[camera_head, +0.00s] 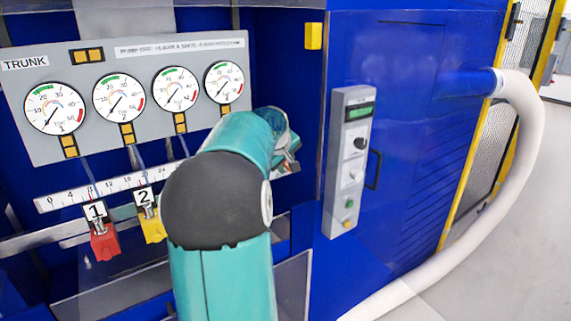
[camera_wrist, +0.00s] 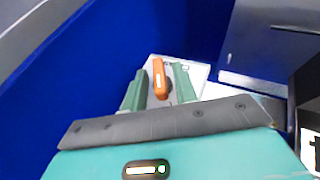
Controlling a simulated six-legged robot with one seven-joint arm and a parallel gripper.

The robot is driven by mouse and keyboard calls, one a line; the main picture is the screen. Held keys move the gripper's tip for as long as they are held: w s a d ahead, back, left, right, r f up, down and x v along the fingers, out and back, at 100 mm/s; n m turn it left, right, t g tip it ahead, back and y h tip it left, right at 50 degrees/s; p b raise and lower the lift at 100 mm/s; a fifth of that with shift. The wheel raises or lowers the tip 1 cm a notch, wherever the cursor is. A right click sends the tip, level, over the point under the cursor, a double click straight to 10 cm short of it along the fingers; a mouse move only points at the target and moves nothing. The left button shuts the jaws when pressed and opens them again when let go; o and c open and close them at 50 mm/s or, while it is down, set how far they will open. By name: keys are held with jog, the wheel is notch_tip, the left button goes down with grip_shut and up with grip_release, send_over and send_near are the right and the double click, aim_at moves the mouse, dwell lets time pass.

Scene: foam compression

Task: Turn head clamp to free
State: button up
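In the wrist view an orange lever (camera_wrist: 160,79), which looks like the clamp handle, stands upright against a pale plate (camera_wrist: 198,73). The two green fingers of my gripper (camera_wrist: 160,88) are spread on either side of it. A narrow gap shows on both sides, so the gripper looks open around the lever and not closed on it. Whether either finger touches it is unclear. In the head view my teal arm hides the lever and the fingers.
In the head view a gauge panel (camera_head: 110,142) stands above a numbered scale (camera_head: 66,199). A red clamp marked 1 (camera_head: 104,243) and a yellow clamp marked 2 (camera_head: 153,228) hang below it. A grey control box (camera_head: 345,195) and a white hose (camera_head: 525,165) are at the right.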

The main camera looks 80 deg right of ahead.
grip_shut()
jog(key=shift+s+d+m+t+y, duration=0.2)
jog(key=shift+m+t+y, duration=0.1)
jog(key=shift+t+y, duration=1)
jog(key=shift+y, duration=0.4)
jog(key=shift+a, duration=0.1)
jog(key=shift+o, duration=1.1)
grip_release()
jog(key=shift+w, duration=0.1)
jog(key=shift+r, duration=0.15)
jog(key=v, duration=1.3)
jog(key=shift+r, duration=0.3)
jog(key=shift+a, duration=0.1)
